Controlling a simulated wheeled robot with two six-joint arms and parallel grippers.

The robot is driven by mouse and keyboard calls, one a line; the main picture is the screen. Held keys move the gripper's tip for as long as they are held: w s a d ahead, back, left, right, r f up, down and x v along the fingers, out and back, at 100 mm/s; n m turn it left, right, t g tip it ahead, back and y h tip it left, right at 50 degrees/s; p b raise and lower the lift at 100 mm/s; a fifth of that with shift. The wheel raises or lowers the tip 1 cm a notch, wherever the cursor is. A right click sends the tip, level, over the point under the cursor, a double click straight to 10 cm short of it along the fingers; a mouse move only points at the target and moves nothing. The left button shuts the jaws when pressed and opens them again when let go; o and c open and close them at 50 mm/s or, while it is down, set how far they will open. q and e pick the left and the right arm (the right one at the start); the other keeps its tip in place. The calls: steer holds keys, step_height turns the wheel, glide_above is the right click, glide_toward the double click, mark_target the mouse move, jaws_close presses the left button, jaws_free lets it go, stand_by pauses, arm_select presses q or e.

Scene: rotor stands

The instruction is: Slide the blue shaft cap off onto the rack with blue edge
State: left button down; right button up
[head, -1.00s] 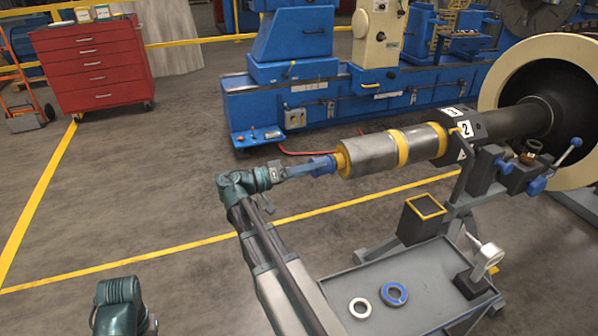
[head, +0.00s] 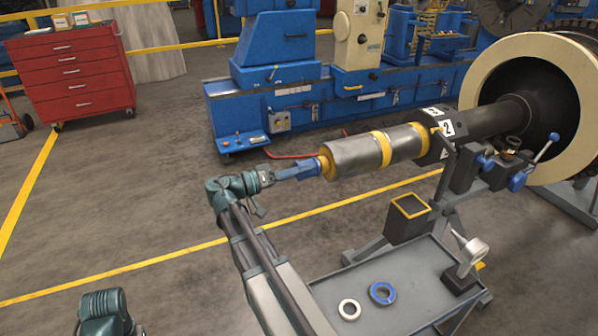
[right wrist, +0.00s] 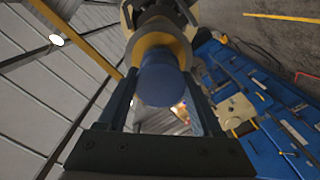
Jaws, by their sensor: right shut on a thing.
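The blue shaft cap (head: 309,167) is on the near end of the grey shaft (head: 352,156), against a yellow collar (head: 324,163). My right gripper (head: 300,171) is shut on the cap. In the right wrist view the round blue cap (right wrist: 160,84) sits between the two fingers of the gripper (right wrist: 160,76), with the yellow collar (right wrist: 158,50) just beyond it. I cannot make out a rack with a blue edge. Only a teal part of my left arm shows at the bottom left; its fingers are out of view.
A blue machine (head: 290,85) and red cabinet (head: 72,75) stand behind open floor.

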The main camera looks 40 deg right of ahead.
steer(key=shift+r, duration=0.15)
steer(key=v, duration=0.8)
stand_by(0.7)
steer(key=shift+r, duration=0.1)
step_height(320, 180, up, 10)
steer(key=p, duration=1)
